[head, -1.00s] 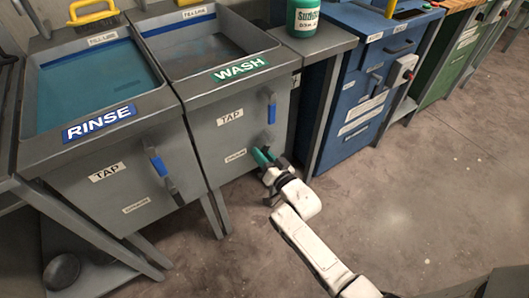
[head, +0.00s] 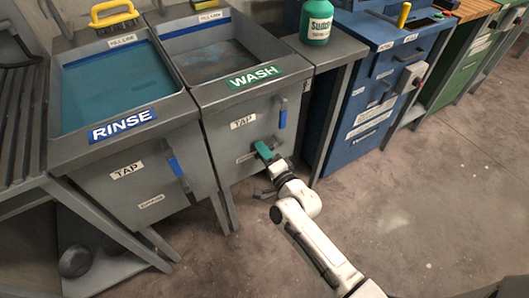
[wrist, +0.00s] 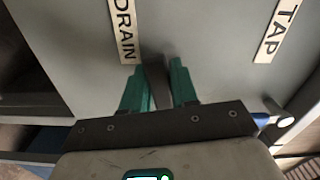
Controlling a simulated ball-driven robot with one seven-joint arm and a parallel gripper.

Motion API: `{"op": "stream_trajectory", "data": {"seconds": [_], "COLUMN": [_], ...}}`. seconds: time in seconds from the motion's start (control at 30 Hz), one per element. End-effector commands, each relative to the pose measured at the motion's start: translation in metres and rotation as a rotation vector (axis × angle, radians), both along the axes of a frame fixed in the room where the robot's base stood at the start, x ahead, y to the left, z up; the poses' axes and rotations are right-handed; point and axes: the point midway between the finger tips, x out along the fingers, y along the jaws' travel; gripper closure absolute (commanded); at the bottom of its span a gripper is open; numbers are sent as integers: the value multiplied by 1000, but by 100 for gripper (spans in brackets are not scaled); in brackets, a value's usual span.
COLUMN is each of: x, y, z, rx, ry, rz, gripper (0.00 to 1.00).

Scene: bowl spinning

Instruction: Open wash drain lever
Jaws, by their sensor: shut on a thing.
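The wash sink (head: 225,100) is a grey basin with a green WASH sign (head: 255,75). Its front carries a TAP label (head: 243,122) and a blue-handled tap lever (head: 283,114). My gripper (head: 264,151), with teal fingers, is at the lower front beside the drain label. In the wrist view, the two teal fingers of my gripper (wrist: 156,72) are shut on the dark grey drain lever (wrist: 156,78), which stands between them. The DRAIN label (wrist: 124,32) is just left of it. My fingers hide most of the lever in the head view.
The rinse sink (head: 125,135), with its own blue-handled lever (head: 174,166), stands left. A green bottle (head: 317,22) sits on the ledge to the right, near a blue cabinet (head: 375,95). The floor (head: 400,200) at right is clear.

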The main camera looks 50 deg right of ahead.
Motion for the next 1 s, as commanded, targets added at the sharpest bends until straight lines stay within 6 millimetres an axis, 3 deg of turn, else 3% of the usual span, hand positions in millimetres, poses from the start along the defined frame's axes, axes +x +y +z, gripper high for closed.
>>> {"op": "stream_trajectory", "data": {"seconds": [0.33,0.9,0.93,1.0], "x": [0,0,0,0], "y": [0,0,0,0], "z": [10,12,12,12], "rx": [147,179,179,179], "ry": [-43,-53,-53,-53], "rz": [-2,-3,-3,-3], "gripper": [100,100,71,64]}}
